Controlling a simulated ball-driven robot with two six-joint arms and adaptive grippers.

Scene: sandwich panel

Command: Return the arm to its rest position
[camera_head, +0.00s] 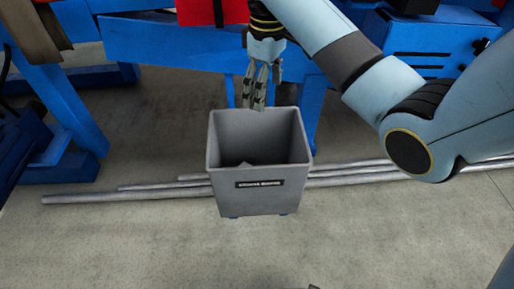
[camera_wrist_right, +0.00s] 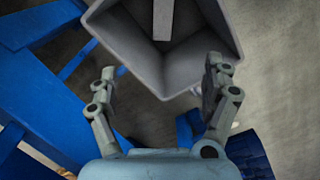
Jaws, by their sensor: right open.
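My right arm (camera_head: 365,75) comes in from the right in the head view. Its right gripper (camera_head: 254,104) points down over the back rim of a grey bin. In the right wrist view the two fingers of the right gripper (camera_wrist_right: 162,80) stand wide apart with nothing between them. The grey bin (camera_head: 262,198) stands upright on the floor with a dark label on its front. Its inside wall also shows in the wrist view (camera_wrist_right: 205,40). My left gripper is not in view.
Long grey pipes (camera_head: 125,194) lie on the floor behind the bin and reach out on both sides. A blue steel frame (camera_head: 150,42) with a red panel (camera_head: 200,10) stands at the back. The floor in front of the bin is clear.

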